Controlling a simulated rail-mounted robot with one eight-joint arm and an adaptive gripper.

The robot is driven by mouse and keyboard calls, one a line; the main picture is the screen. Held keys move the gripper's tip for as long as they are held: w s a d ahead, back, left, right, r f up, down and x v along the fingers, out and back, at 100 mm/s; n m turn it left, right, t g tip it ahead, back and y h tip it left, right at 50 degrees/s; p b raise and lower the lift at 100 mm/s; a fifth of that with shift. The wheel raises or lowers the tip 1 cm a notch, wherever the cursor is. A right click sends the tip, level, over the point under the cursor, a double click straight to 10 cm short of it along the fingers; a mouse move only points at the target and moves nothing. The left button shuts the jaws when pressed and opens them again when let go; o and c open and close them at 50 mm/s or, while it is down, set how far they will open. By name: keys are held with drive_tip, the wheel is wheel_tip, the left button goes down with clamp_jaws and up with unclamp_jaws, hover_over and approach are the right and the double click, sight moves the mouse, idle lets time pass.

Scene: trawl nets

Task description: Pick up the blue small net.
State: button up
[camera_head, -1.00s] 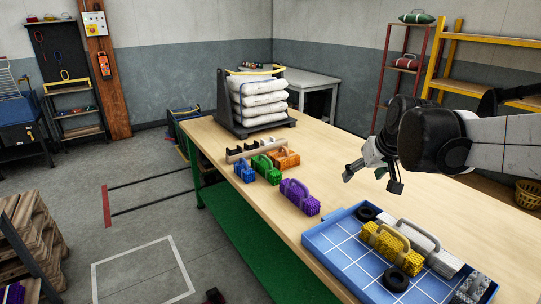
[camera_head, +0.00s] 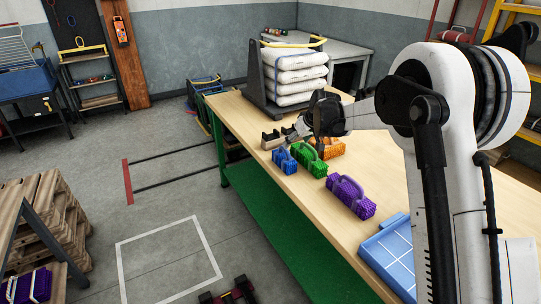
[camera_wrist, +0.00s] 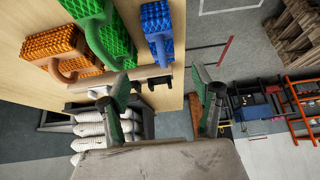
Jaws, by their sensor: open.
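The blue small net (camera_head: 284,160) is a small blue block with a handle, lying near the left edge of the table (camera_head: 388,170). In the wrist view the blue net (camera_wrist: 157,32) is at the top, just left of the table edge. My gripper (camera_head: 294,133) is above the table by the nets, partly hidden by my arm. In the wrist view my gripper (camera_wrist: 160,88) has its fingers wide apart with nothing between them. The blue net appears beyond the fingertips, apart from them.
A green net (camera_head: 310,160) lies right beside the blue one, with an orange net (camera_head: 330,148) behind it. A purple net (camera_head: 351,196) lies nearer. A wooden rack (camera_head: 273,140) and stacked white sacks (camera_head: 298,78) stand behind. A blue tray (camera_head: 392,250) is at lower right.

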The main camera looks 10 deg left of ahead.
sight(287, 151)
drive_tip(key=x, duration=1)
drive_tip(key=shift+w+a+r, duration=0.1)
drive_tip(key=shift+w+a, duration=0.1)
drive_tip(key=shift+a, duration=0.25)
drive_tip(key=f, duration=0.2)
drive_tip(key=w+f, duration=0.1)
drive_tip(key=f, duration=0.1)
drive_tip(key=shift+w+a, duration=0.1)
drive_tip(key=shift+a, duration=0.15)
drive_tip(key=shift+w+a+f, duration=0.2)
drive_tip(key=shift+w+f, duration=0.05)
drive_tip(key=shift+f, duration=0.35)
drive_tip(key=c, duration=1.3)
